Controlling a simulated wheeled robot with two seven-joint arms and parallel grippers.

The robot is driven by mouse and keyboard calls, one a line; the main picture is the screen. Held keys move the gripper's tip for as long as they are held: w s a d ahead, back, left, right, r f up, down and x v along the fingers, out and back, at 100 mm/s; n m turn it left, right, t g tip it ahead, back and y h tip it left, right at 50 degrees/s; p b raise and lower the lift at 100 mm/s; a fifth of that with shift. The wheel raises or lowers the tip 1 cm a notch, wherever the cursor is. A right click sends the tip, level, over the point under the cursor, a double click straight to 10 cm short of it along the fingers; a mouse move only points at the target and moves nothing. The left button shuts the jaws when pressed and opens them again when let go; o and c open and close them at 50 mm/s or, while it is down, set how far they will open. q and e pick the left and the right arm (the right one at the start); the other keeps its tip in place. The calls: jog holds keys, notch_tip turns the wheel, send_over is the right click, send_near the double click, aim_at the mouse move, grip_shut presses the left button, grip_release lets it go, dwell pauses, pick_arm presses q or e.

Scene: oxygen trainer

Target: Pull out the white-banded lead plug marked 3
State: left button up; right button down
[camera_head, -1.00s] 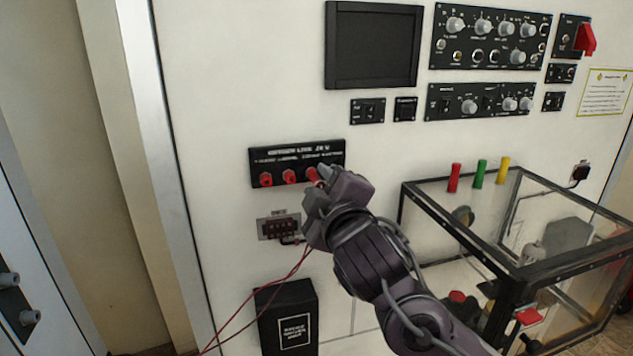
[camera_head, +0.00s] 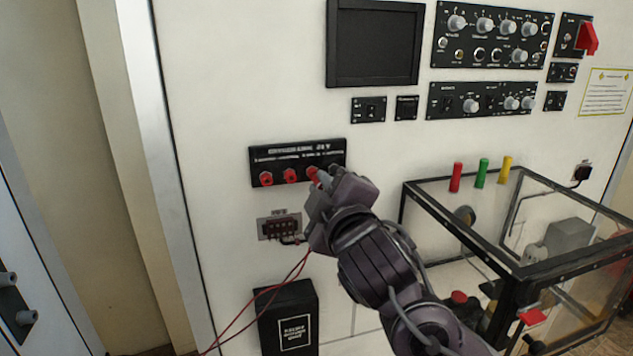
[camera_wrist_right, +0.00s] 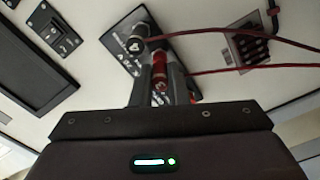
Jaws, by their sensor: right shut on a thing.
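The black lead panel (camera_head: 298,153) on the white wall carries a row of red sockets, with two bare ones (camera_head: 266,178) (camera_head: 291,176) at its left. My right gripper (camera_head: 322,181) is at the panel's right half, its jaws shut on a red lead plug (camera_wrist_right: 160,64). The held plug stands between the fingers in the right wrist view, close to the panel. Whether it is still seated cannot be told. My left gripper is not in view.
Thin red leads (camera_head: 272,290) hang down to the left. Below the panel are a small terminal block (camera_head: 280,228) and a black box (camera_head: 288,318). A clear black-framed case (camera_head: 448,225) with coloured posts stands at the right, close to my right arm.

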jog(key=shift+b+v, duration=0.75)
jog(key=shift+v, duration=1.25)
